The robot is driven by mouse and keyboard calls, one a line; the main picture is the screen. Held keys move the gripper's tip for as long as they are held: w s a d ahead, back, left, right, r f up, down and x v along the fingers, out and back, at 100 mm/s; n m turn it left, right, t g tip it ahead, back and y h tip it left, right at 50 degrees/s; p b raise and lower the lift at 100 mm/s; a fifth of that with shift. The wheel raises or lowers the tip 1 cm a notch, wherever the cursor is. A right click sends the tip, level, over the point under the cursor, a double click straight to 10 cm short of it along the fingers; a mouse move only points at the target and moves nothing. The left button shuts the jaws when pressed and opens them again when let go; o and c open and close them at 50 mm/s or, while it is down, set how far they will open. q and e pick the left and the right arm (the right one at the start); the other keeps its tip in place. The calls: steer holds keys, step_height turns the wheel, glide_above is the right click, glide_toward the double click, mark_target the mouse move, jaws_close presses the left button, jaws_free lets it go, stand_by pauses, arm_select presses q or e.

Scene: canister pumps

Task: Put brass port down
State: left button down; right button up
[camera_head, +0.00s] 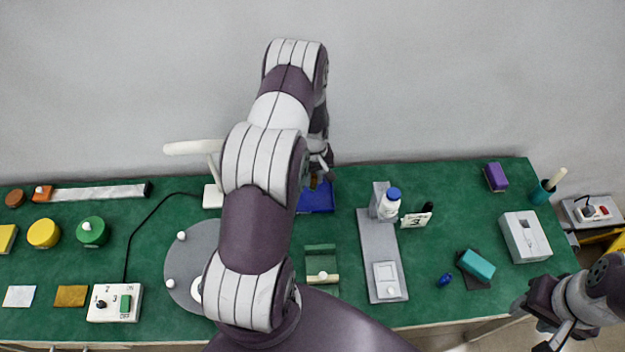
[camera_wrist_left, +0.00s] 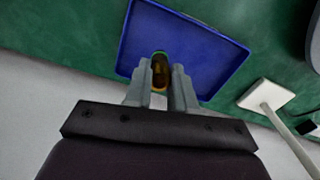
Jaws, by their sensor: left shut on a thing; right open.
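My left gripper (camera_wrist_left: 160,90) is shut on the brass port (camera_wrist_left: 160,64), a small yellow-brown piece between its fingers in the left wrist view. The port is over or on a blue tray (camera_wrist_left: 205,55); I cannot tell whether it touches the tray. In the head view the blue tray (camera_head: 318,200) is at the back middle of the green table, and my left arm hides much of the gripper (camera_head: 318,172) there. My right gripper (camera_head: 548,325) is open and empty off the table's front right corner.
A white lamp (camera_head: 213,195) stands left of the tray. A green holder (camera_head: 321,260) is in front. A grey turntable (camera_head: 180,270) is partly behind my left arm.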

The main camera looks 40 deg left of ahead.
mark_target(313, 190)
arm_select(q)
step_height(313, 190, down, 3)
steer(key=shift+s+d+r+p, duration=0.1)
steer(key=shift+p, duration=0.4)
steer(key=shift+f, duration=0.45)
steer(key=shift+f, duration=0.15)
steer(key=c, duration=0.9)
jaws_free()
steer(key=shift+c, duration=0.2)
